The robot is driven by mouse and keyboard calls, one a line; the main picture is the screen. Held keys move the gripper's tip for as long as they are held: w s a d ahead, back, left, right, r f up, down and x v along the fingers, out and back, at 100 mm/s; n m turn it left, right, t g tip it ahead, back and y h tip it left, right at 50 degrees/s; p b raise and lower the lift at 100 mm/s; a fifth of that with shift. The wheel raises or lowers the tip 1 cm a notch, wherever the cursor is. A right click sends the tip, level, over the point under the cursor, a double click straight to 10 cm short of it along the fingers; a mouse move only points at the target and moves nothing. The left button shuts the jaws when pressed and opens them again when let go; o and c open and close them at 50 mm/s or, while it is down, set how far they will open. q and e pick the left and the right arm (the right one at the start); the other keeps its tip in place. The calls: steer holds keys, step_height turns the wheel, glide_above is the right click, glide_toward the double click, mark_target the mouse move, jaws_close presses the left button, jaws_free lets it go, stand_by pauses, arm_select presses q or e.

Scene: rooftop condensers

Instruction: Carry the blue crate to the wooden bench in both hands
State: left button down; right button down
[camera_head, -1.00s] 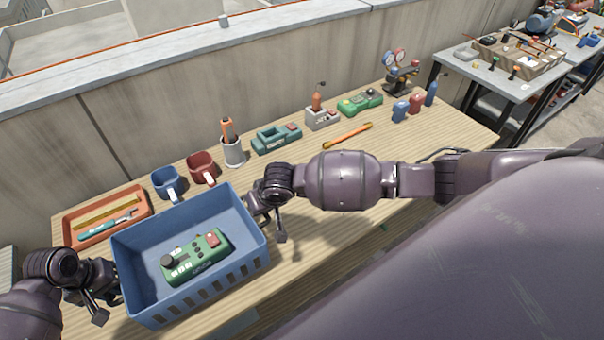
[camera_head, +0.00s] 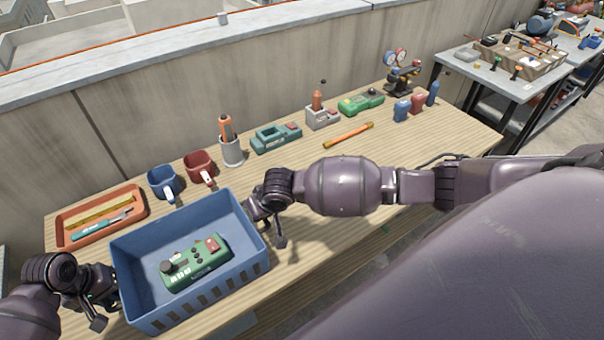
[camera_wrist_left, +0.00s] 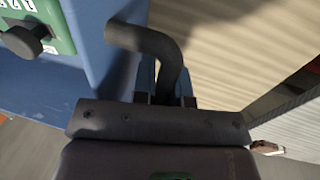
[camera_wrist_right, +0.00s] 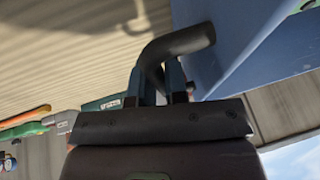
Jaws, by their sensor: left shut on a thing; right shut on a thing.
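The blue crate (camera_head: 150,245) is upright and level over the left part of the wooden bench (camera_head: 300,240), with a green control box (camera_head: 197,262) lying inside it. My left gripper (camera_head: 108,290) is shut on the crate's left end, and my right gripper (camera_head: 262,210) is shut on its right end. Each wrist view shows a dark curved handle at the jaws, beside the crate wall, in the left one (camera_wrist_left: 85,45) and the right one (camera_wrist_right: 235,40). The crate's underside is hidden, so I cannot tell whether it touches the bench top.
An orange tray (camera_head: 68,240) with tools, a blue mug (camera_head: 160,182) and a red mug (camera_head: 198,167) stand close behind the crate. The bench's front middle is clear.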

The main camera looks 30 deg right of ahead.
arm_select(q)
steer(key=shift+f, duration=0.25)
arm_select(e)
steer(key=shift+f, duration=0.2)
arm_select(q)
steer(key=c, duration=1.1)
jaws_free()
steer(key=shift+r, duration=0.1)
steer(key=shift+c, duration=0.2)
arm_select(e)
steer(key=c, duration=1.1)
jaws_free()
steer(key=shift+r, duration=0.1)
steer(key=shift+c, duration=0.2)
arm_select(q)
steer(key=shift+r, duration=0.1)
arm_select(e)
steer(key=shift+s, duration=0.1)
arm_select(q)
step_height(320, 180, up, 12)
steer(key=a, duration=0.2)
steer(key=shift+s+a+f, duration=0.15)
steer(key=shift+a+f, duration=0.05)
steer(key=shift+f, duration=0.05)
arm_select(e)
steer(key=v, duration=1.2)
